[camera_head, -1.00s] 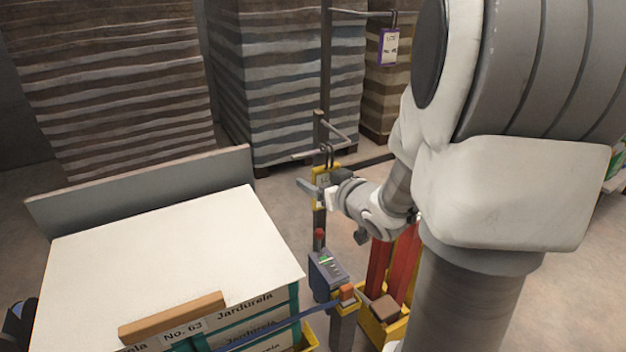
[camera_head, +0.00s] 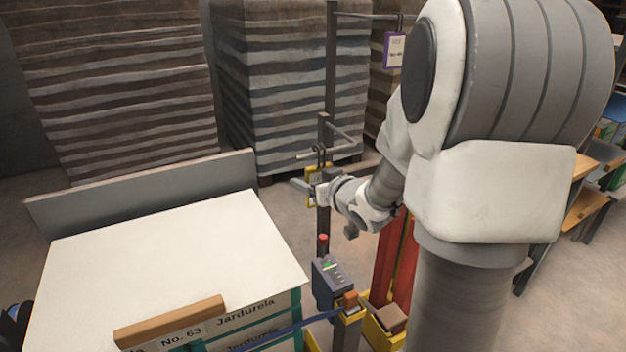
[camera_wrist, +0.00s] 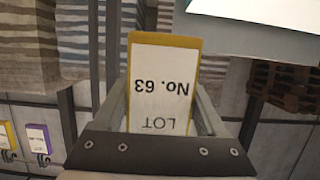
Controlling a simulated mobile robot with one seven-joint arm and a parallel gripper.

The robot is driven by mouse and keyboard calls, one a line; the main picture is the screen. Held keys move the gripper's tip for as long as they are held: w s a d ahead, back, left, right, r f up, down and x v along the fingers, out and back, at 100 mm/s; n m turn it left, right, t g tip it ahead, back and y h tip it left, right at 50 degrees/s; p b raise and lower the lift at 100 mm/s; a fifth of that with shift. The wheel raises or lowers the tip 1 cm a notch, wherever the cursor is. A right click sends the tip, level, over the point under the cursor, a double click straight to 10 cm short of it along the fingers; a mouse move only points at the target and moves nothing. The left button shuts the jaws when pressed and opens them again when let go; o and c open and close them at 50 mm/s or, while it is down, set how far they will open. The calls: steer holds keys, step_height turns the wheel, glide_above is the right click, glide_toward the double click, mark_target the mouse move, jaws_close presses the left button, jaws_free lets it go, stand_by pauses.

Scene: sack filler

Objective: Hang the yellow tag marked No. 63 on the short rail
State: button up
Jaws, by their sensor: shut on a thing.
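The yellow tag (camera_head: 311,172) has a white face reading "LOT No. 63", shown upside down in the wrist view (camera_wrist: 163,75). My gripper (camera_head: 309,189) is shut on the tag, with a finger at each side of it in the wrist view (camera_wrist: 163,105). A dark hook (camera_head: 320,152) rises from the tag's top in the head view. It is at the short rail (camera_head: 307,156), a thin grey bar low on a dark post. I cannot tell whether the hook is over the bar or only in front of it.
A purple-edged tag (camera_head: 395,50) hangs from a higher rail (camera_head: 365,15). A control box (camera_head: 330,282) with a red button stands below my gripper. Tall striped stacks (camera_head: 290,80) stand behind.

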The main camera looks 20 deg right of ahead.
steer(key=shift+f, duration=0.1)
steer(key=o, duration=1.3)
steer(key=shift+s, duration=0.15)
